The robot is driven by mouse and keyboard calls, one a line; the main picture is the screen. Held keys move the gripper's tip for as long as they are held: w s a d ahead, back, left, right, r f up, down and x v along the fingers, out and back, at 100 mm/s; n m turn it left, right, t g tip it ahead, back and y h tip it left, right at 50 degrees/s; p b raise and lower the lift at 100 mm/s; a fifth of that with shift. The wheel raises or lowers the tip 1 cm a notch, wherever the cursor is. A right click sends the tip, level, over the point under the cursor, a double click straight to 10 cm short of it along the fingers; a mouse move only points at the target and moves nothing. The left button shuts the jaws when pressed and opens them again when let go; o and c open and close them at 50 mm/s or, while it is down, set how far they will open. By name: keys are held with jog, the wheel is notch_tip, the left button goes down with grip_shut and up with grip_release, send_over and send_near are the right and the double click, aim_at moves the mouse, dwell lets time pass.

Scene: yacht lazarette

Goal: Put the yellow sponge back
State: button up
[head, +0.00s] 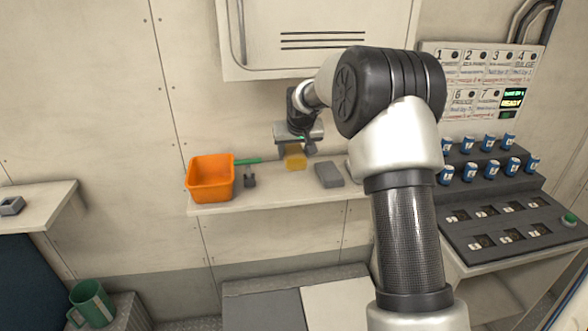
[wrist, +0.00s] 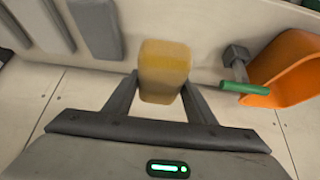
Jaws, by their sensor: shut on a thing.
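The yellow sponge (head: 295,159) is a small yellow block at the shelf, between an orange bin and a grey block in the head view. It also shows in the wrist view (wrist: 164,68), between the two fingers. My gripper (head: 296,150) points down over the shelf and is shut on the sponge; its fingers also show in the wrist view (wrist: 160,95). Whether the sponge's underside touches the shelf cannot be told.
The wall shelf (head: 285,194) bears the orange bin (head: 211,180), a green-handled tool (wrist: 238,82), a dark small object (head: 249,181) and grey blocks (head: 329,175). A stepped console (head: 490,215) with several blue cans stands right. A green mug (head: 91,304) sits lower left.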

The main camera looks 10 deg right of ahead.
jog(key=f, duration=0.6)
jog(key=shift+s+f, duration=0.1)
jog(key=shift+s, duration=0.1)
jog(key=shift+w+f, duration=0.25)
jog(key=shift+f, duration=0.2)
jog(key=o, duration=0.9)
jog(key=shift+o, duration=0.2)
